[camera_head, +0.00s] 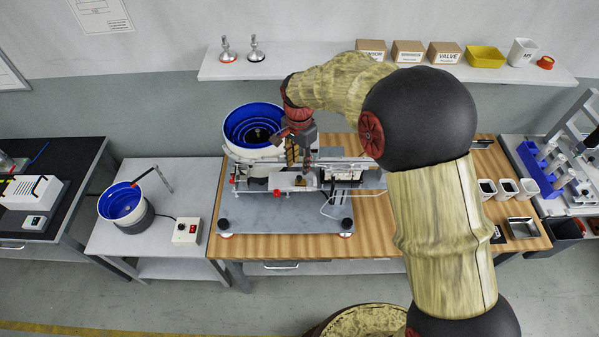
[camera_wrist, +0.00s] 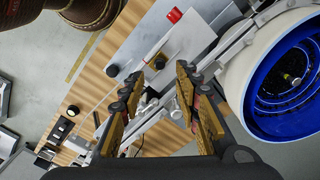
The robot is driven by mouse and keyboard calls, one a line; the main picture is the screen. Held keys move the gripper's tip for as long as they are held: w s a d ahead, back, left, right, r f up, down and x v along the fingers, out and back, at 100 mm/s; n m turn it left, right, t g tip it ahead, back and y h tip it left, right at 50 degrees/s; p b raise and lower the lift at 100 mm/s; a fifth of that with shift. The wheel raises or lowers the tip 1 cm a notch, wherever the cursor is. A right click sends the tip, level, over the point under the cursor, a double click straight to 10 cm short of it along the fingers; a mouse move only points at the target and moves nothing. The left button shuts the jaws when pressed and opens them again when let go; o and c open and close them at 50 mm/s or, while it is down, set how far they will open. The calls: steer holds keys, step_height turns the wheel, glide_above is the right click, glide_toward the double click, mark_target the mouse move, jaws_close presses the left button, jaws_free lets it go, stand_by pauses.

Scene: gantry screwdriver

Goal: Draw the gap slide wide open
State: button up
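The gantry screwdriver machine stands on a grey base plate (camera_head: 270,212) on the wooden bench.
A wall shelf (camera_head: 300,68) with boxes runs behind the bench. A second blue bowl (camera_head: 122,202) and a control box (camera_head: 186,231) stand on the left table. White cups (camera_head: 507,188) stand at the bench's right. The plate's front is clear.

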mark_target(299, 177)
step_height(299, 177, down, 6)
steer(key=shift+r, duration=0.1)
steer(key=shift+c, duration=1.4)
jaws_close()
